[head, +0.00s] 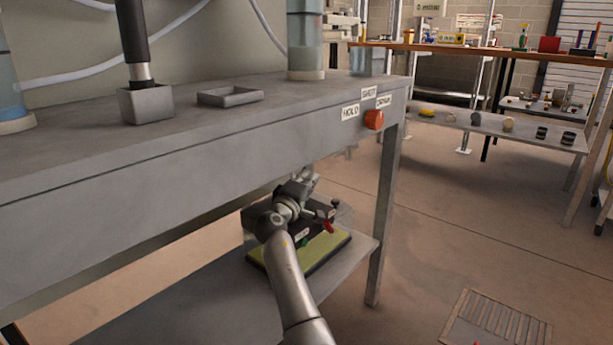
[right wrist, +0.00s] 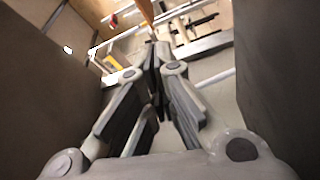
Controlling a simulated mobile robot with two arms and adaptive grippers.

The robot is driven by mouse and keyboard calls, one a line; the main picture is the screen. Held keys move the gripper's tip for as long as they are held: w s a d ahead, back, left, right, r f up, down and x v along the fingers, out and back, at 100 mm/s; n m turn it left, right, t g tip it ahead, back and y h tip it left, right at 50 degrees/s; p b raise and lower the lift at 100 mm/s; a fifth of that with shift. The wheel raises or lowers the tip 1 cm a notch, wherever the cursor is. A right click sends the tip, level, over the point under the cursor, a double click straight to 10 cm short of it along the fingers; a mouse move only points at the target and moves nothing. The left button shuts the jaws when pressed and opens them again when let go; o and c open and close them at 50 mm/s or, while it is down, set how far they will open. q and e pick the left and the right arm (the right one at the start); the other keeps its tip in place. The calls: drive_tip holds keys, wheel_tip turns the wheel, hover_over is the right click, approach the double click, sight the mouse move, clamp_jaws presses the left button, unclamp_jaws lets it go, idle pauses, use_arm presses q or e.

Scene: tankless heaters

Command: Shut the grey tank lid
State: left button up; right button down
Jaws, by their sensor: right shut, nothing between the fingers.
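A dark, partly see-through box (head: 331,213) with a red tap sits on a yellow-green base on the lower shelf, under the grey bench. It looks like the tank, but I cannot make out its grey lid for sure; my arm and the bench edge cover part of it. My right gripper (head: 306,178) is at the box, just below the bench's front edge. In the right wrist view the right gripper (right wrist: 153,55) is shut and empty, with large grey surfaces on both sides. I cannot tell whether it touches the lid. My left gripper is not in view.
The grey bench (head: 240,150) hangs over the box. It carries a shallow tray (head: 230,97), a grey block with a black handle (head: 145,103) and clear cylinders. An orange knob (head: 373,120) sticks out of its front. The floor to the right is mostly free.

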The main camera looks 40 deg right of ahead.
idle(0.5)
drive_tip(key=v, duration=1.2)
drive_tip(key=shift+s, duration=0.1)
